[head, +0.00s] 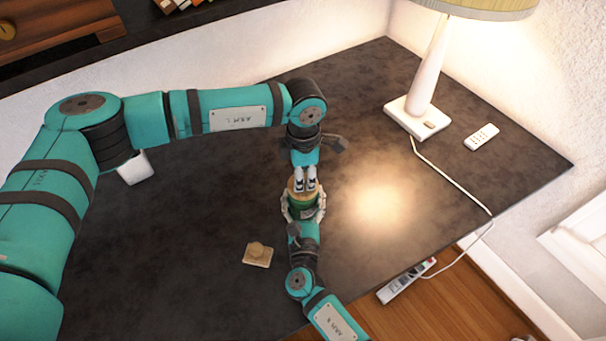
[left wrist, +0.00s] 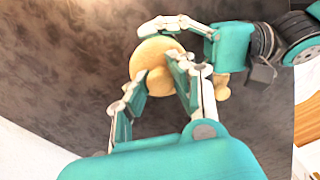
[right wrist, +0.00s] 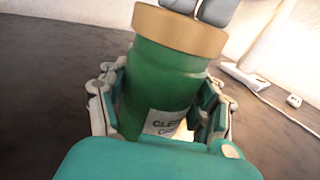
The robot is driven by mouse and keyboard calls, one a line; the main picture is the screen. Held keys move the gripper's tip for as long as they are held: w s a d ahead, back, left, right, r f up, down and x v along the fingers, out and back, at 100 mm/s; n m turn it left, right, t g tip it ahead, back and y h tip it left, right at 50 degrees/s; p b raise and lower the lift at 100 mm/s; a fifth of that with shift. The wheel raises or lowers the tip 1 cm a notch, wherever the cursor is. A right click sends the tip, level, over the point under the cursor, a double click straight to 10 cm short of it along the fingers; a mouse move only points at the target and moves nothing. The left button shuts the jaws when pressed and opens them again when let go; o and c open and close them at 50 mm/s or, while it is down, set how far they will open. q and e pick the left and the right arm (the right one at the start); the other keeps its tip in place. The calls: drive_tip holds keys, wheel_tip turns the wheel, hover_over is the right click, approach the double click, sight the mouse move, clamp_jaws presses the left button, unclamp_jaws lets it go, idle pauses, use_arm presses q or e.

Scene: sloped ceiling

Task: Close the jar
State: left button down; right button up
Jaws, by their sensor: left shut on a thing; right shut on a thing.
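The green jar (right wrist: 160,85) stands upright with a white label; in the head view (head: 302,200) it is mostly hidden by my grippers. A round tan lid (right wrist: 180,28) lies on top of the jar's mouth; I cannot tell how tightly it fits. The lid also shows in the left wrist view (left wrist: 150,52). My left gripper (head: 305,186) comes down from above and is shut on the lid, at its middle. My right gripper (head: 303,212) is shut around the jar's body from the near side, a finger on each side.
A lamp (head: 425,75) with a cord and a white remote (head: 481,137) are at the back right. A white cup (head: 134,168) is at the left. A power strip (head: 405,281) is beyond the table's right edge.

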use_arm(q)
drive_tip(key=shift+f, duration=0.55)
drive_tip(key=c, duration=1.1)
unclamp_jaws()
wheel_tip(320, 180, up, 12)
use_arm(e)
drive_tip(key=o, duration=1.8)
